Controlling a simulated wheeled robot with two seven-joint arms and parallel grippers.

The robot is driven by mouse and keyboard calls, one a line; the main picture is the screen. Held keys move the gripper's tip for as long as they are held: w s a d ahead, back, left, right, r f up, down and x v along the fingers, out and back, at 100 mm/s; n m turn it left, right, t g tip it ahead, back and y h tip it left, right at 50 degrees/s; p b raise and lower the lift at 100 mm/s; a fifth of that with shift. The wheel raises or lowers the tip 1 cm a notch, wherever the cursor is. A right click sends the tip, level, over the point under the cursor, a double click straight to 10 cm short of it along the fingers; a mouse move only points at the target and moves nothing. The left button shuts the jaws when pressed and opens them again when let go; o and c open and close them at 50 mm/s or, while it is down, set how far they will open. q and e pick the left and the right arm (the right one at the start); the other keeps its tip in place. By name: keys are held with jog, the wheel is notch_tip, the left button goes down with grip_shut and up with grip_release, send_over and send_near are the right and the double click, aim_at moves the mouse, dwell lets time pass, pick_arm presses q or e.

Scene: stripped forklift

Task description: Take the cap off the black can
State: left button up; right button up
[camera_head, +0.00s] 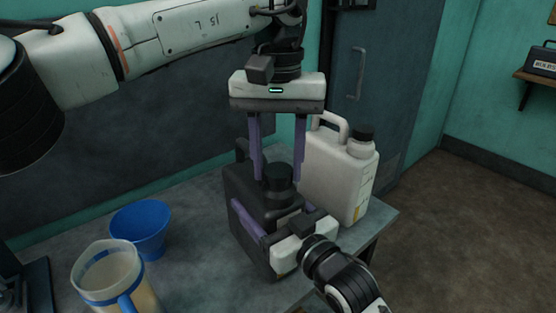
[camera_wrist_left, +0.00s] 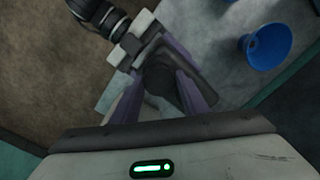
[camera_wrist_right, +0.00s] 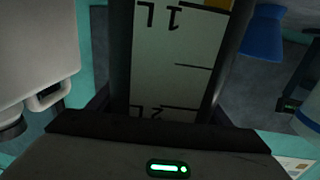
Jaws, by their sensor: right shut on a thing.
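The black can (camera_head: 262,208) stands upright on the grey bench in the head view, with its round black cap (camera_head: 279,173) on top. My left gripper (camera_head: 279,181) points straight down from above, open, its two purple fingers on either side of the cap. In the left wrist view the cap (camera_wrist_left: 158,80) sits between these fingers, with gaps beside it. My right gripper (camera_head: 270,207) reaches in from the front and is shut on the can's body. The right wrist view shows the can's pale litre-marked strip (camera_wrist_right: 172,70) between its fingers.
A white canister (camera_head: 338,172) with a black cap stands close behind the can on the right. A blue funnel-like vessel (camera_head: 139,228) and a clear jug with a blue handle (camera_head: 108,278) stand at left. The bench edge (camera_head: 385,222) lies just to the right.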

pick_arm(q)
jog(key=shift+c, duration=0.6)
jog(key=n, duration=0.7)
jog(key=shift+d+n, duration=0.1)
jog(key=shift+n, duration=0.2)
jog(key=n, duration=1.2)
jog(key=shift+r+n, duration=0.1)
jog(key=shift+n, duration=0.3)
jog(key=n, duration=1)
jog(key=shift+n, duration=0.3)
jog(key=n, duration=0.8)
jog(key=shift+n, duration=0.3)
jog(key=n, duration=0.3)
jog(key=shift+n, duration=0.4)
jog(key=shift+w+r, duration=0.1)
jog(key=shift+r, duration=0.1)
